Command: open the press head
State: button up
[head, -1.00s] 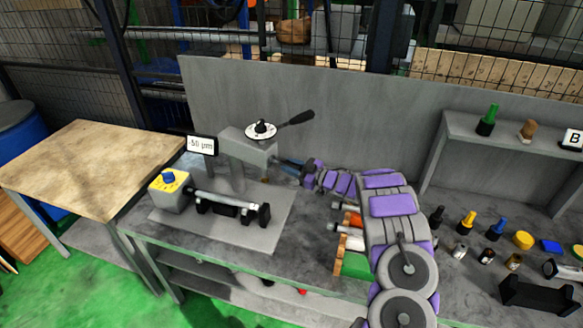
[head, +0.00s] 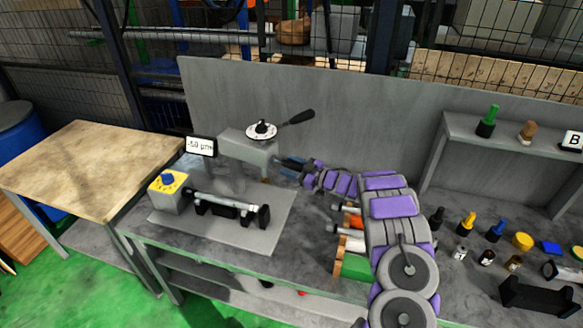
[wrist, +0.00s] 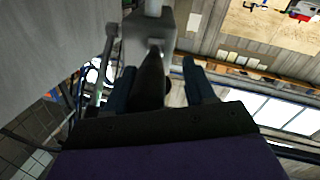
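The press head (head: 246,149) is a grey block on the machine on the bench, with a round white dial (head: 261,130) on top. A black lever (head: 296,118) slants up and right from the dial. My gripper (head: 286,165) is at the right side of the press head, below the lever. In the wrist view, my gripper's (wrist: 160,85) two dark blue fingers are apart. A black tapered handle-like part (wrist: 151,78) shows between them, in front of the grey block. A gap shows beside the right finger; contact at the left finger is unclear.
A small display (head: 201,146) reading -50 µm stands left of the head. Below are a yellow-topped box with a blue knob (head: 168,180) and a metal cylinder (head: 212,201) on supports. A grey panel (head: 340,125) stands behind. A wooden table (head: 90,165) is left.

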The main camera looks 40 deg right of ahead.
jog(key=v, duration=1.7)
jog(key=shift+s+p, duration=0.2)
jog(key=shift+p, duration=0.15)
jog(key=shift+w+d+f, duration=0.1)
